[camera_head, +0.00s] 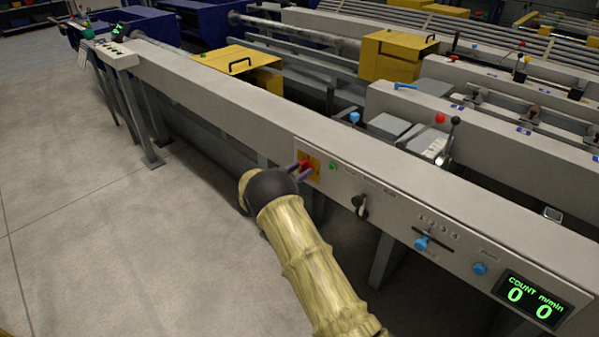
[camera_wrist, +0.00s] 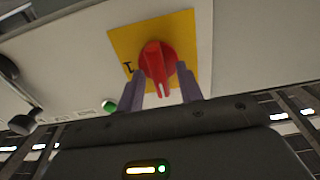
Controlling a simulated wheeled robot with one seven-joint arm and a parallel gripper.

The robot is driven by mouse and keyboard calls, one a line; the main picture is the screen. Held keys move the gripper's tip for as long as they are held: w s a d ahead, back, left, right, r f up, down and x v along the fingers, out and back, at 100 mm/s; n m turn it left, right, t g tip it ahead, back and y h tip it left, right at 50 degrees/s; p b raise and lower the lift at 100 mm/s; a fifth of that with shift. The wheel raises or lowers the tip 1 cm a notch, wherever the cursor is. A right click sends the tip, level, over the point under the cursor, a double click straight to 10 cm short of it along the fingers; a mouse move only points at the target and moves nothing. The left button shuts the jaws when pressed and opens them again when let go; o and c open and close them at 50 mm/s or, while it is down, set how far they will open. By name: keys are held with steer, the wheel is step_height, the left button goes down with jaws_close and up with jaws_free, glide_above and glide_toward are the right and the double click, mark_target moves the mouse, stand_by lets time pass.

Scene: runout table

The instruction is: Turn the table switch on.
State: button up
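The table switch is a red rotary knob (camera_wrist: 158,62) on a yellow plate (camera_wrist: 190,25) in the front panel. Its white mark points down in the wrist view, and a black "I" is on the plate to its left. In the head view the knob (camera_head: 305,164) is partly hidden by my fingers. My gripper (camera_wrist: 162,72) faces the plate with its two purple fingers apart, one at each side of the knob's lower part. I cannot tell whether they touch it. My gripper (camera_head: 299,171) also shows in the head view, at the panel's left end.
A green button (camera_wrist: 109,106) is close beside the plate. Along the panel to the right are a black selector (camera_head: 360,205), a blue slider knob (camera_head: 421,243), a blue knob (camera_head: 479,268) and a counter display (camera_head: 533,299) reading zeros. The floor at left is clear.

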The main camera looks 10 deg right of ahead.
steer(key=shift+c, duration=0.5)
jaws_close()
steer(key=shift+m, duration=0.4)
steer(key=m+b, duration=0.1)
steer(key=m, duration=0.1)
steer(key=m+b, duration=0.1)
steer(key=m, duration=0.1)
steer(key=shift+s+f, duration=0.15)
steer(key=shift+f, duration=0.05)
steer(key=shift+s+d+f+m+b, duration=0.1)
steer(key=shift+m+b, duration=1.75)
steer(key=shift+m, duration=0.35)
steer(key=shift+s+d+f+m+b, duration=0.1)
steer(key=shift+f+m+b, duration=0.05)
steer(key=shift+m+b, duration=1.9)
steer(key=shift+s+f+m+b, duration=0.1)
steer(key=shift+m+b, duration=1.55)
steer(key=shift+m, duration=0.7)
